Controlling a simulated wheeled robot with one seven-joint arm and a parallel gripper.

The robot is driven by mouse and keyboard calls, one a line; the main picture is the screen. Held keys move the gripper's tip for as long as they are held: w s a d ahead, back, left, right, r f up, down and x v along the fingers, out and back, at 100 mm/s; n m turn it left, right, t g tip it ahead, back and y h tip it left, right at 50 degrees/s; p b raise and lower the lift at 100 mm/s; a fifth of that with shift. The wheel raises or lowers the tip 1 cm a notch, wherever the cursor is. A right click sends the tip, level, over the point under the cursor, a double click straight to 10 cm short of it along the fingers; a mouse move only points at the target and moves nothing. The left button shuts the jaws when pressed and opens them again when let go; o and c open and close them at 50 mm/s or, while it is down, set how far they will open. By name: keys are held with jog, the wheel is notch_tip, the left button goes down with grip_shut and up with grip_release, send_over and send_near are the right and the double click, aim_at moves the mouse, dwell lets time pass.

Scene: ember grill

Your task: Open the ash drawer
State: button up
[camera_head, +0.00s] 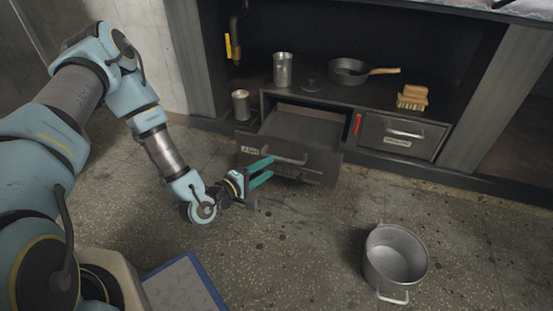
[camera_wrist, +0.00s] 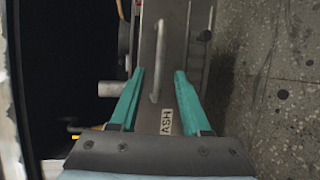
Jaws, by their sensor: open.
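The ash drawer (camera_head: 318,163) is a dark metal drawer on the left of the low cabinet and stands pulled out, its open top showing. Its front carries an ASH label, which also shows in the wrist view (camera_wrist: 166,120), and a bar handle (camera_head: 288,158). My gripper (camera_head: 272,169) is open just in front of the drawer front, at its left part. In the wrist view its teal fingers (camera_wrist: 160,72) are spread apart, with the near end of the handle (camera_wrist: 156,88) between them. The fingers look clear of the bar.
A closed second drawer (camera_head: 425,142) is to the right, with a brush (camera_head: 413,97) above it. A pot (camera_head: 395,258) stands on the floor at right. Floor before the drawer is clear.

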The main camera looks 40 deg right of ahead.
jog(key=shift+v, duration=1.55)
